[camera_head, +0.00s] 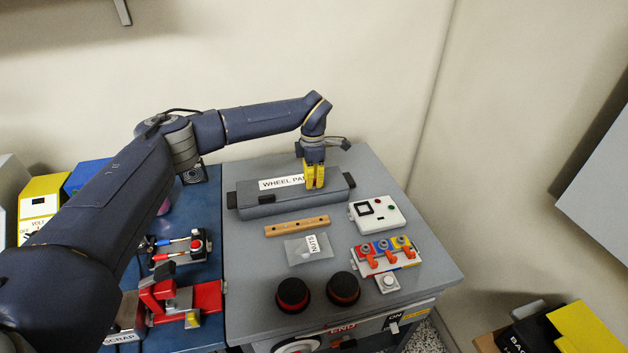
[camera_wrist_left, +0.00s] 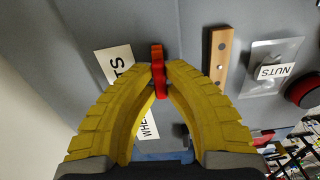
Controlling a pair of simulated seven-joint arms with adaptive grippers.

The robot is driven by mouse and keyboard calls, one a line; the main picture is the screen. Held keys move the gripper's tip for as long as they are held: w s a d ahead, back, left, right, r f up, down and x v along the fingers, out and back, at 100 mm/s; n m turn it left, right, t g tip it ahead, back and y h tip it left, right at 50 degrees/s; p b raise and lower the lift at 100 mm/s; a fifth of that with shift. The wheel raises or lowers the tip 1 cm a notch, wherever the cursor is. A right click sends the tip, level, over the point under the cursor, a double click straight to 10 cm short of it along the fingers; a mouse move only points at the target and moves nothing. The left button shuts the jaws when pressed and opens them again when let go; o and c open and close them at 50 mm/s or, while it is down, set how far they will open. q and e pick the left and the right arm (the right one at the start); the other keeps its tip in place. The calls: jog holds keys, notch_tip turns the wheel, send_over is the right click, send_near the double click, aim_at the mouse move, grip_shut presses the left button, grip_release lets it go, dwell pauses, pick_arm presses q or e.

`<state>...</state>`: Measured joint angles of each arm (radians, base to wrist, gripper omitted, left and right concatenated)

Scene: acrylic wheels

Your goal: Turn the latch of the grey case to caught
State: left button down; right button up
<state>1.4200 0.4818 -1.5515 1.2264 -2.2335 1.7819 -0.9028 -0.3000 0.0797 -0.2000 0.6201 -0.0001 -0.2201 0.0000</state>
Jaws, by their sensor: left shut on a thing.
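The grey case (camera_head: 290,207) lies closed on the grey table, with a white label reading "WHEEL PA…" on top, partly hidden by my gripper. My left gripper (camera_head: 314,186) points down at the right part of the case. In the left wrist view the yellow fingers (camera_wrist_left: 160,92) are shut on a red latch (camera_wrist_left: 158,62), gripped near their tips. The latch stands between the two pieces of the label. It is hidden behind the fingers in the head view. Whether the latch is caught cannot be told. My right gripper does not show.
A white box (camera_head: 377,214) and a panel with orange levers (camera_head: 387,254) stand right. A red vise (camera_head: 180,298) is at left.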

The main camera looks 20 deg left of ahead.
pick_arm(q)
jog(key=m, duration=0.3)
jog(key=shift+m, duration=0.4)
jog(key=m, duration=0.4)
jog(key=shift+m, duration=0.3)
jog(key=m, duration=0.4)
jog(key=shift+m, duration=0.3)
dwell(0.3)
